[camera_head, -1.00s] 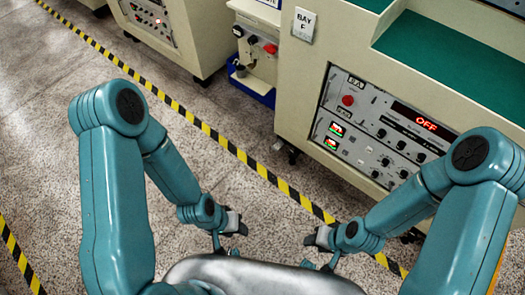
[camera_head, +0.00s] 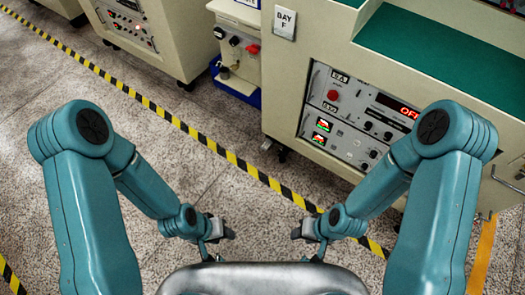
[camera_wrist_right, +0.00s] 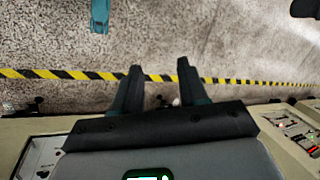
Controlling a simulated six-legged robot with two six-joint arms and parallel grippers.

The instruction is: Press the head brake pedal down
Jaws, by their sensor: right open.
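I cannot make out a brake pedal in either view. The cream BAY F machine (camera_head: 385,62) stands ahead, with a control panel (camera_head: 358,115) bearing a red button and a red display, partly hidden by my right arm. My left gripper (camera_head: 228,230) is low in front of me, away from the machine, and its jaw opening is too small to judge. My right gripper (camera_head: 303,231) is also low, with floor around it. In the right wrist view, its two dark fingers (camera_wrist_right: 159,72) are apart with nothing between them.
A yellow-black floor stripe (camera_head: 240,163) runs between me and the machines. Another cabinet (camera_head: 165,35) and a small unit with a blue base (camera_head: 238,85) stand at the back. An orange floor strip (camera_head: 483,255) lies at right. Speckled floor at left is clear.

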